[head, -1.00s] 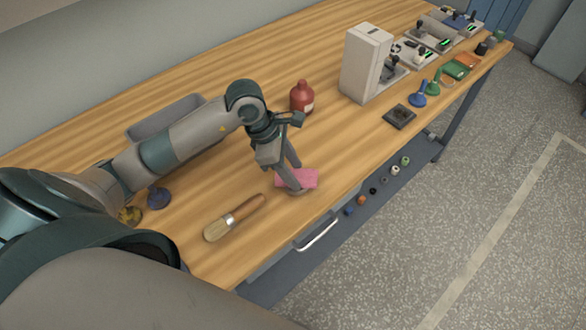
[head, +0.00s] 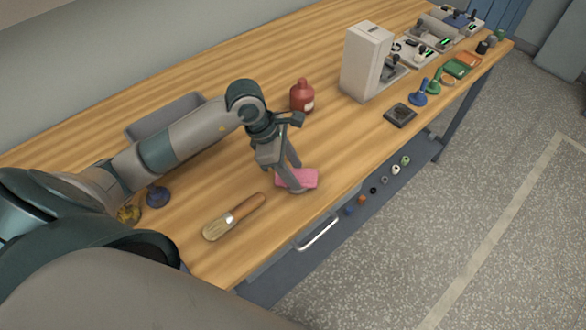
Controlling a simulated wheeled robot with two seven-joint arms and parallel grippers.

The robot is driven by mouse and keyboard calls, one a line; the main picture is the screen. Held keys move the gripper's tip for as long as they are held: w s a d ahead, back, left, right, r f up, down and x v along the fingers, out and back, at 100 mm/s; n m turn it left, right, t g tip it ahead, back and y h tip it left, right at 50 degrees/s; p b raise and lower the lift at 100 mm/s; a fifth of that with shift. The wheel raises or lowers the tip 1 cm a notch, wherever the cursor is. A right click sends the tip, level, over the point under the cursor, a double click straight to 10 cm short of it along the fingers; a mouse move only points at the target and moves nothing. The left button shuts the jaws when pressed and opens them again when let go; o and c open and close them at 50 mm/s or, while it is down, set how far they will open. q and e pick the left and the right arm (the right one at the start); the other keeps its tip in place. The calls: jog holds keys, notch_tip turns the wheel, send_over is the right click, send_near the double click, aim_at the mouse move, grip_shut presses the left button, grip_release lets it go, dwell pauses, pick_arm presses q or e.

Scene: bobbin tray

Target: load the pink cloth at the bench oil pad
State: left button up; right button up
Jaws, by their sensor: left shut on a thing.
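The pink cloth (head: 304,179) lies on the wooden bench near its front edge. My left gripper (head: 297,187) points down at the cloth's left part and is shut on it; the fingers hide part of the cloth. A dark square pad (head: 400,115), which looks like the oil pad, lies flat on the bench further right, near the front edge and apart from the gripper. My right gripper is not in view.
A brush (head: 234,217) lies left of the cloth. A red bottle (head: 302,96) stands behind the gripper. A grey bin (head: 166,117) is at the back left. A white machine (head: 367,61) stands behind the pad. The bench (head: 345,148) is clear between cloth and pad.

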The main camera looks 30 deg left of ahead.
aim_at(305, 183)
pick_arm(q)
jog(key=shift+s+f+b, duration=0.1)
jog(key=shift+f+b, duration=0.05)
jog(key=shift+b, duration=0.2)
dwell(1.8)
jog(key=shift+r+p, duration=1.65)
jog(key=shift+r, duration=1.95)
jog(key=shift+d, duration=0.1)
jog(key=m, duration=0.1)
jog(key=d+m+g+b, duration=0.1)
jog(key=m, duration=0.1)
jog(key=d+m+g, duration=0.1)
jog(key=m, duration=0.1)
jog(key=shift+s+d+f+h+b, duration=0.1)
jog(key=shift+d+f+h+b, duration=0.15)
jog(key=shift+f+h+b, duration=0.1)
jog(key=m, duration=0.1)
jog(key=d+m+g+b, duration=0.1)
jog(key=m, duration=0.1)
jog(key=shift+s, duration=0.2)
jog(key=m+g+y+b, duration=0.1)
jog(key=m, duration=0.4)
jog(key=s+r+m+g+y+b, duration=0.1)
jog(key=m+y, duration=0.1)
jog(key=m, duration=0.3)
jog(key=r+m+g+y+b, duration=0.1)
jog(key=m+b, duration=0.1)
jog(key=m, duration=0.3)
jog(key=shift+s+d+r+y, duration=0.1)
jog(key=shift+s+y, duration=0.25)
